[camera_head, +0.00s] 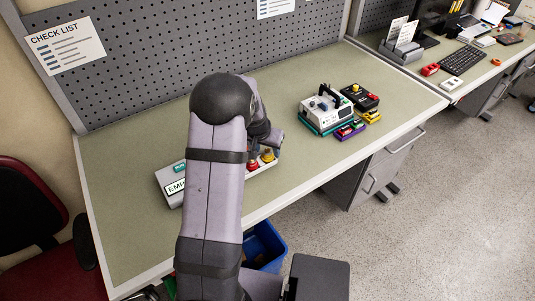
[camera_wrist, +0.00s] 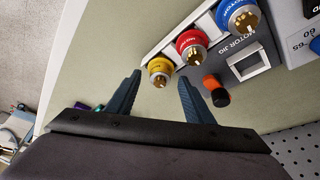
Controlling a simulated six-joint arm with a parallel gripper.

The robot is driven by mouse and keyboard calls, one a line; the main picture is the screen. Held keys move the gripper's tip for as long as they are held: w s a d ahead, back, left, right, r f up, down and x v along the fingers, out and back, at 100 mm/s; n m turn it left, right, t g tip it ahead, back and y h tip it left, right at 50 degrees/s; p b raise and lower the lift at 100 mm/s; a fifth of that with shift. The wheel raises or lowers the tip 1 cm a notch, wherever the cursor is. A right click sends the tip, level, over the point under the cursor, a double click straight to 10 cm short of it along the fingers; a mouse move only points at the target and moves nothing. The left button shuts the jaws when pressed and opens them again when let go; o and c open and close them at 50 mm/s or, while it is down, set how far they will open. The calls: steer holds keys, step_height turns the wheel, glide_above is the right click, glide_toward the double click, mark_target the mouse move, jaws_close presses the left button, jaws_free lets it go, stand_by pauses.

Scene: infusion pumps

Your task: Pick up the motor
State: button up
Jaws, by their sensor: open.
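In the wrist view, three motors with brass-coloured shafts stand in a row in the motor jig (camera_wrist: 252,62): a yellow motor (camera_wrist: 160,66), a red motor (camera_wrist: 190,42) and a blue motor (camera_wrist: 238,16). My gripper (camera_wrist: 159,77) is open, one finger on each side of the space just below the yellow motor, which lies between and slightly beyond the fingertips. I see no contact. In the head view, the red motor (camera_head: 253,166) and yellow motor (camera_head: 267,156) show beside my arm, which hides much of the jig and my fingers.
An orange and black piece (camera_wrist: 215,90) lies beside the right finger in the wrist view. In the head view, a white pump (camera_head: 325,108), a black device (camera_head: 361,96) and a purple tray (camera_head: 350,131) stand to the right. The green bench top (camera_head: 130,150) is clear at left.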

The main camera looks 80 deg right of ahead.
mark_target(267, 151)
jaws_close()
stand_by(0.3)
step_height(267, 151, up, 9)
steer(key=b, duration=0.3)
steer(key=w+a+p, duration=0.1)
steer(key=w+p, duration=0.4)
steer(key=w, duration=0.9)
steer(key=shift+w+f, duration=0.3)
steer(key=shift+w, duration=0.1)
